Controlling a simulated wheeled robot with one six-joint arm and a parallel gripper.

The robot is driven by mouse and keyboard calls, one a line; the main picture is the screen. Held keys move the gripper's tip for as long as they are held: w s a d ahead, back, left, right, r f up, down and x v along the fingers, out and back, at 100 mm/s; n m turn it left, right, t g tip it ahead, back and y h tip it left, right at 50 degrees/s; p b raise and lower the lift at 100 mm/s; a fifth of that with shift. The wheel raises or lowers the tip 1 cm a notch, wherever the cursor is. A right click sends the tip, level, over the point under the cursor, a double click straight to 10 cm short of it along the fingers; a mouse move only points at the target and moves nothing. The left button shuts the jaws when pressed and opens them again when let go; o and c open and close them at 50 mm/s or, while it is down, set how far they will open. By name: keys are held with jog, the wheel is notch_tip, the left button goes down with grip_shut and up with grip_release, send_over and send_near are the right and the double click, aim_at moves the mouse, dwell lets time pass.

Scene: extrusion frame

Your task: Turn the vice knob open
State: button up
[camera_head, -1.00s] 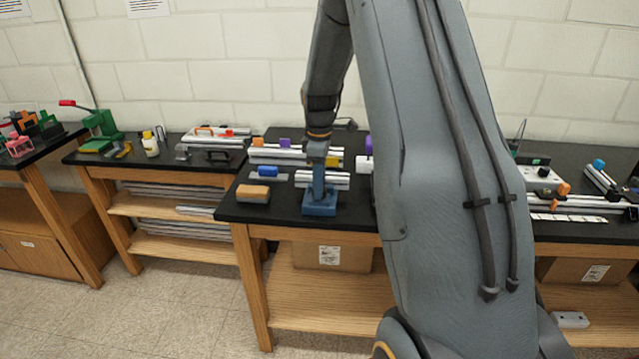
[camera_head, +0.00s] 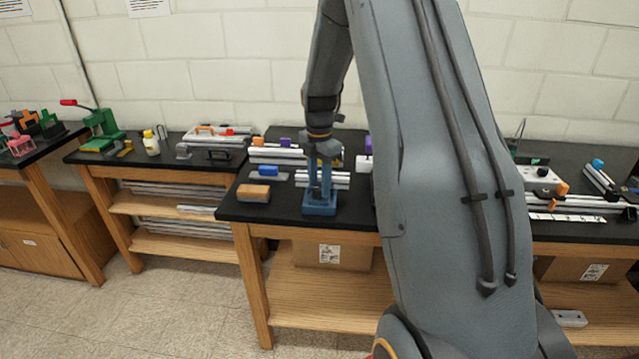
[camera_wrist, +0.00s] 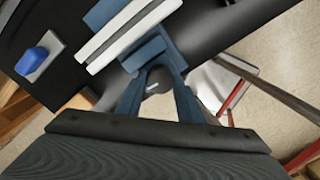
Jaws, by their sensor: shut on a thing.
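The blue vice (camera_head: 320,208) stands at the front edge of the black-topped bench, and it also shows in the wrist view (camera_wrist: 152,50). A silver extrusion bar (camera_head: 341,180) lies at the vice and also shows in the wrist view (camera_wrist: 122,28). My gripper (camera_head: 320,188) reaches down over the vice, with its two blue fingers pointing at it. In the wrist view, the fingers (camera_wrist: 160,82) stand on either side of a dark rounded knob (camera_wrist: 153,86) and are shut on it. The knob is hidden in the head view.
A blue block (camera_head: 268,171) on a grey plate and an orange-brown block (camera_head: 256,192) lie left of the vice. More extrusion bars (camera_head: 277,156) lie behind. A white wall closes off the back. My arm hides the bench's right part.

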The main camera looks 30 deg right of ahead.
aim_at(319, 188)
jog(key=shift+w+d+r+n, duration=0.1)
jog(key=shift+r+n, duration=0.05)
jog(key=shift+n, duration=0.45)
jog(key=o, duration=1.1)
jog(key=shift+c, duration=0.2)
jog(key=shift+r+b, duration=1.25)
jog(key=shift+r, duration=2.6)
jog(key=s+a+f+m+b, duration=0.1)
jog(key=s+a+f+m, duration=0.2)
jog(key=s+a+m, duration=0.2)
jog(key=s+a+f+m+t+b, duration=0.1)
jog(key=s+a+f+m, duration=0.1)
jog(key=s+a+m, duration=0.4)
jog(key=s+a+f+m+b, duration=0.1)
jog(key=s+a+f+m, duration=0.2)
jog(key=s+a+m, duration=0.3)
jog(key=s+m, duration=0.4)
jog(key=s, duration=0.2)
jog(key=shift+a+f+m, duration=0.25)
jog(key=shift+f+m, duration=0.05)
jog(key=shift+f, duration=0.05)
